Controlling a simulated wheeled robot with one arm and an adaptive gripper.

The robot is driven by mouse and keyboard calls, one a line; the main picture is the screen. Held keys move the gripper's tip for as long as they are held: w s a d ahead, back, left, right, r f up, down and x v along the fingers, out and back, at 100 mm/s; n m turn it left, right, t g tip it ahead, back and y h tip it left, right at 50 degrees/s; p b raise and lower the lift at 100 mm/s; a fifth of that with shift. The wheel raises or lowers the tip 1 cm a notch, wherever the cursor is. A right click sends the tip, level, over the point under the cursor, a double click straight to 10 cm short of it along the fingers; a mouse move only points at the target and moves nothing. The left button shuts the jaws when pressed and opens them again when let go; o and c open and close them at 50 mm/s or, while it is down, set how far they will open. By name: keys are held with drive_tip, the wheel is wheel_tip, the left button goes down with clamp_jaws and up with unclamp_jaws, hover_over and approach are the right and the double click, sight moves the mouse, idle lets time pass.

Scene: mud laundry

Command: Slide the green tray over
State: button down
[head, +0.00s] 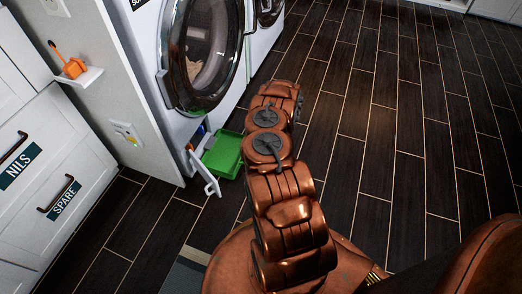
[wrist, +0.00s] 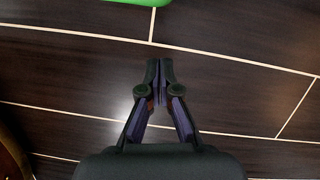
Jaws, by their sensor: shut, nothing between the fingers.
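The green tray (head: 223,154) lies on the dark floor in front of the washing machine's lower corner in the head view. A small part of its edge shows at the top of the wrist view (wrist: 140,2). My gripper (wrist: 160,62) is shut and empty, its fingertips together over bare floor, apart from the tray. In the head view my gripper is hidden behind my copper arm, which stands just to the right of the tray.
A small white flap (head: 205,174) hangs open left of the tray, by the washer (head: 190,70) with its round door. White drawers (head: 50,170) labelled NILS and SPARE stand at left. An orange object (head: 74,68) sits on a small shelf. The floor (head: 400,130) to the right is clear.

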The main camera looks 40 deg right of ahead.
drive_tip(key=p+v, duration=0.2)
drive_tip(key=v, duration=0.6)
drive_tip(key=shift+r, duration=0.25)
drive_tip(key=shift+w+a, duration=0.1)
drive_tip(key=shift+a, duration=0.05)
